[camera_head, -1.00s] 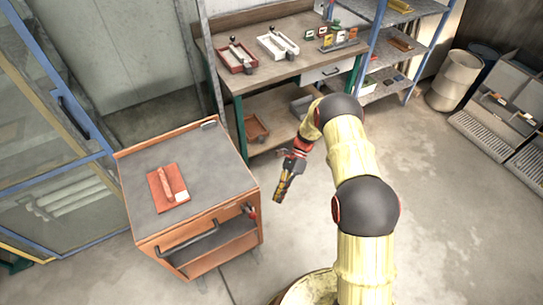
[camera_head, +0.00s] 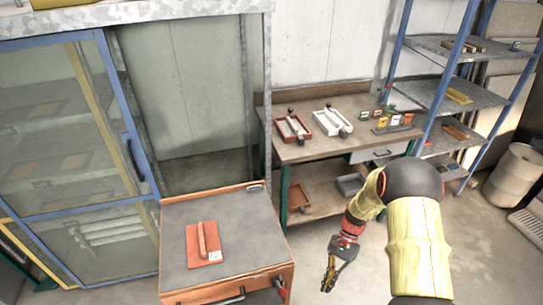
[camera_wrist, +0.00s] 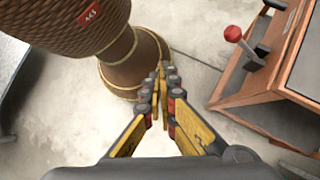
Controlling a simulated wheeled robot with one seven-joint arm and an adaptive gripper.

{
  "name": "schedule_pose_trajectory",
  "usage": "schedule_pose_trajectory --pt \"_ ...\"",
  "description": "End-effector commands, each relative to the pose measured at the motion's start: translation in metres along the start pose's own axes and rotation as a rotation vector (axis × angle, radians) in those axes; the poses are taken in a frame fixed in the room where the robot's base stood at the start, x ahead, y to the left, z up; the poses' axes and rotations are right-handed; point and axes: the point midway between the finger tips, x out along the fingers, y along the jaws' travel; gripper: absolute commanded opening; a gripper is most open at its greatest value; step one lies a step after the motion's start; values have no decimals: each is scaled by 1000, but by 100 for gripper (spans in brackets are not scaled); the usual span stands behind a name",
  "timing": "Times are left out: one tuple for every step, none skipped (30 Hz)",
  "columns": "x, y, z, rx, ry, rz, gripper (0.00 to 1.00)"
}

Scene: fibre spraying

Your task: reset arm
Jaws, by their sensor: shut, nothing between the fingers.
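My gripper (camera_head: 328,283) hangs at the end of my yellow arm, over the floor to the right of the orange cart (camera_head: 222,284) in the head view. In the wrist view my gripper (camera_wrist: 162,75) shows its yellow and black fingers closed together, with nothing between them. The fingers point downward and touch nothing that I can make out. The cart's edge (camera_wrist: 255,118) and a red-knobbed lever (camera_wrist: 234,34) show at the right of the wrist view.
A workbench (camera_head: 330,150) with red and white trays stands behind. A blue-framed cabinet (camera_head: 135,150) is at left, a shelf rack (camera_head: 425,92) and barrel (camera_head: 513,177) at right.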

Motion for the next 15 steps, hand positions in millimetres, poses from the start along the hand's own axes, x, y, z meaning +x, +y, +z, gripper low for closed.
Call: schedule_pose_trajectory --pt "-15 5 11 -46 36 -2 0" --pt "-22 8 17 -77 60 -1 0" --pt "-33 12 26 -118 91 0 0" --pt "-40 16 33 -150 115 2 0" --pt "-48 20 39 -180 141 3 0" --pt "-58 24 49 -218 172 5 0" --pt "-65 28 56 -247 197 6 0" --pt "-72 31 63 -275 221 8 0" --pt "-80 36 72 -309 252 10 0" --pt "-87 40 79 -335 277 12 0" --pt "-93 43 86 -359 302 14 0" --pt "-101 48 96 -391 332 17 0" --pt "-106 52 103 -414 356 19 0" --pt "-111 56 110 -437 381 21 0" --pt "-118 61 120 -466 412 25 0"
